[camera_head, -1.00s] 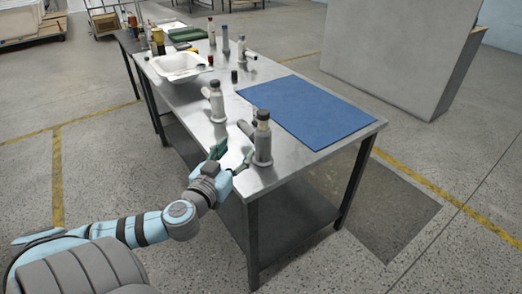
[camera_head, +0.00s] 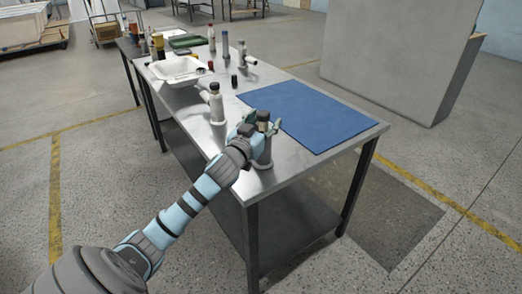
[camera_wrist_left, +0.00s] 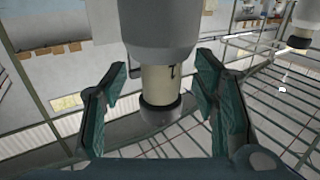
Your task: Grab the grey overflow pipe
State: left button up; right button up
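The grey overflow pipe (camera_head: 264,157) stands upright near the front corner of the steel table. It has a grey body, a pale neck and a dark cap. My left gripper (camera_head: 262,124) is at its upper part, with the fingers around the neck and cap. In the left wrist view the pipe (camera_wrist_left: 160,35) appears inverted, its pale neck between the two green-padded fingers (camera_wrist_left: 162,88). Gaps show on both sides, so the gripper is open and not visibly touching it. My arm hides part of the pipe in the head view. My right gripper is not in view.
A similar paler pipe (camera_head: 217,106) stands behind on the steel table (camera_head: 205,140). A blue mat (camera_head: 315,115) lies to the right. A white basin (camera_head: 178,69), a whitish fitting (camera_head: 246,57) and several bottles are farther back. A large grey block (camera_head: 395,60) stands beyond.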

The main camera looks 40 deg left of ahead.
pick_arm(q)
jog(key=shift+s, duration=0.1)
grip_shut()
